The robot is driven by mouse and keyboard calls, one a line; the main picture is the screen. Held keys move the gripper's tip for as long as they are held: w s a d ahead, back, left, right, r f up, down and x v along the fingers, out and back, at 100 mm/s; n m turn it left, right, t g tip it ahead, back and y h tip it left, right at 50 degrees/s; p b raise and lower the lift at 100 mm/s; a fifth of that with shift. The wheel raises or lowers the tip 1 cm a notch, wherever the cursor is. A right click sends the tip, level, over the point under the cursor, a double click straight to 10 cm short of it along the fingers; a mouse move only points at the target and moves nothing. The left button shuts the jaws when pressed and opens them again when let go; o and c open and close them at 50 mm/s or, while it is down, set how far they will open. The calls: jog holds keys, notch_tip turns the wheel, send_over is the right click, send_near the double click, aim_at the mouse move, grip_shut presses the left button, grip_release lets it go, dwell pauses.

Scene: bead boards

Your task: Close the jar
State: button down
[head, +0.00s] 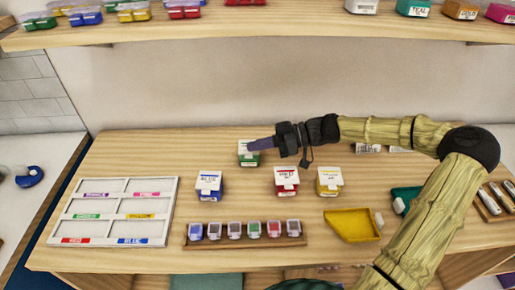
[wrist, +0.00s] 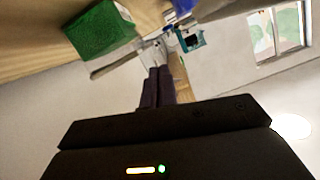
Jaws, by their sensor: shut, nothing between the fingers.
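A green jar (head: 249,159) stands at the back of the wooden table, behind the blue, red and yellow jars. My gripper (head: 251,147) is shut and empty, its fingertips at the green jar's top and partly covering it in the head view. In the wrist view the green jar (wrist: 100,30) is at upper left, and my shut fingers (wrist: 158,69) point toward a pale, clear piece beside it that may be its lid. I cannot tell whether the fingers touch it. The blue jar (head: 209,187), red jar (head: 286,182) and yellow jar (head: 329,182) have white labelled tops.
A white sorting tray (head: 167,196) lies at left. A wooden rack (head: 246,241) with several small containers is in front. A yellow scoop tray (head: 352,226) lies at right, near a teal item (head: 404,199). A shelf (head: 300,28) with several boxes hangs above.

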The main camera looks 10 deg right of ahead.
jog(key=shift+s+f+n+t+b, duration=0.25)
jog(key=shift+f+n+b, duration=0.3)
jog(key=shift+b, duration=0.3)
jog(key=shift+s+f+n+t+b, duration=0.25)
jog(key=shift+f+n+b, duration=0.2)
jog(key=shift+n+b, duration=0.3)
